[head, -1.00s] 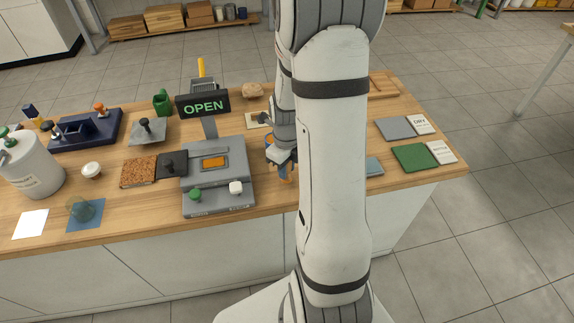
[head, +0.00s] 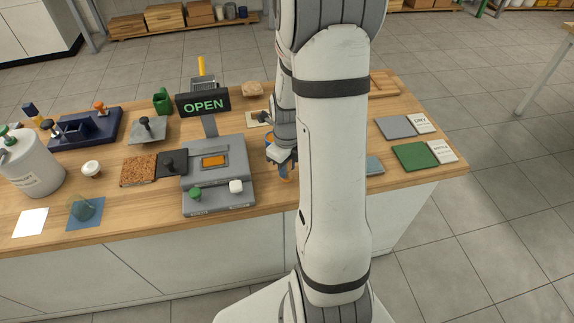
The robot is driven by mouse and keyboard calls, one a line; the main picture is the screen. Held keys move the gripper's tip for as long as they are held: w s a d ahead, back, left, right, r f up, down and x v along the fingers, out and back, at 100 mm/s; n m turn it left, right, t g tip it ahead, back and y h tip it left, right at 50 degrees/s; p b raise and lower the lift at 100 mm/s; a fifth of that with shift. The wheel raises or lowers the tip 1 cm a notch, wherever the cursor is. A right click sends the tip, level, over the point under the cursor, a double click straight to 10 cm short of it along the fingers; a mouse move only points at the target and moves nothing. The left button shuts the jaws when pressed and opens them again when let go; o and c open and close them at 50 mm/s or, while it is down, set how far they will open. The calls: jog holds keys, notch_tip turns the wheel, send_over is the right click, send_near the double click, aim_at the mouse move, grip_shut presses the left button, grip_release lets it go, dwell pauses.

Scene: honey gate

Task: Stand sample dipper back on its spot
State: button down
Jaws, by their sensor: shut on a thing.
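My gripper (head: 283,157) points down over the wooden counter (head: 130,230), just right of the grey machine with the OPEN sign. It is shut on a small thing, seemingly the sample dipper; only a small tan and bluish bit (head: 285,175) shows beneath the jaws. My own arm and the jaws hide most of it, and I cannot tell whether it touches the counter. A blue-rimmed orange thing shows partly behind the wrist. Which mark is the dipper's spot is not clear; a blue-grey pad (head: 374,166) lies right of my arm.
The grey machine (head: 217,175) with its OPEN sign (head: 203,104) stands close left of my gripper. Grey (head: 396,128) and green (head: 413,157) pads with label cards lie at right. A white canister (head: 35,168) and a glass vessel on a blue mat (head: 72,221) are at left.

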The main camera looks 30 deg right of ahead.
jog(key=shift+f+b, duration=0.7)
jog(key=shift+f, duration=0.25)
jog(key=c, duration=1.1)
grip_release()
jog(key=shift+r, duration=0.1)
jog(key=shift+r+p, duration=2.9)
jog(key=shift+r, duration=1.1)
